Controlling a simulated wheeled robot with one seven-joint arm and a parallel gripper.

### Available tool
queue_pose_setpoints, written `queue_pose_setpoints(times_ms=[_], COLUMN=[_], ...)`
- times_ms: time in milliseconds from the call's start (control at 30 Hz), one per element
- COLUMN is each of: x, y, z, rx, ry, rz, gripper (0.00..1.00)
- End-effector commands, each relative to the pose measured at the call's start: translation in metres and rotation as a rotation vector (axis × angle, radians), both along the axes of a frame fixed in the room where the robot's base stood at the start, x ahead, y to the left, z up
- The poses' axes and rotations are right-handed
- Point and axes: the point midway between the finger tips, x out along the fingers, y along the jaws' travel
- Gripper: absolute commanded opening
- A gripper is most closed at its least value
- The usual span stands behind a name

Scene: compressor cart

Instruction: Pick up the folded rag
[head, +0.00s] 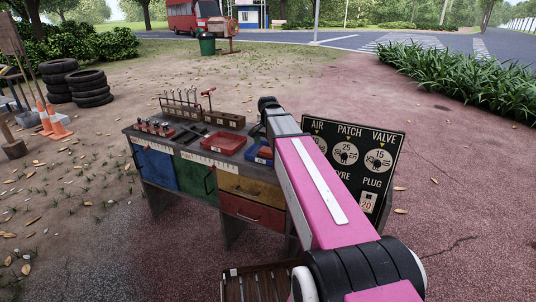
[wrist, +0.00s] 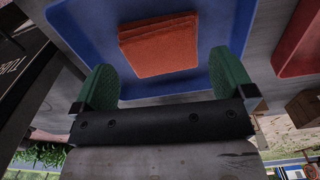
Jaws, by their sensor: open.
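The folded rag (wrist: 158,45) is an orange-red, layered, roughly square cloth. It lies flat inside a blue tray (wrist: 82,35). In the head view, the rag (head: 265,152) is a small red patch in the blue tray (head: 251,157), on the bench beside my arm. My gripper (wrist: 164,72) shows two green fingers, spread wide, one on each side of the picture over the tray. The rag lies between and beyond the fingertips in the wrist view, and nothing is held. I cannot tell the exact height of the fingertips above the rag.
A red tray (head: 222,143) sits beside the blue one; it also shows in the wrist view (wrist: 297,42). Tools and a wooden block with handles (head: 203,115) stand farther left on the bench. A black sign board (head: 347,150) stands right of my arm. Open ground lies around the bench.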

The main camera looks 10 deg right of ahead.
Motion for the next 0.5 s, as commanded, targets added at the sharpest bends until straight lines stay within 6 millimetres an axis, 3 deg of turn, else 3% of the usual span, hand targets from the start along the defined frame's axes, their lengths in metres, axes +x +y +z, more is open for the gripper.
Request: queue_pose_setpoints(times_ms=[233, 500], x=[0.001, 0.001], y=[0.0, 0.0], z=[-0.032, -0.036], rx=[0.0, 0.0], ry=[0.001, 0.0], rz=[0.0, 0.0], gripper=[1.0, 1.0])
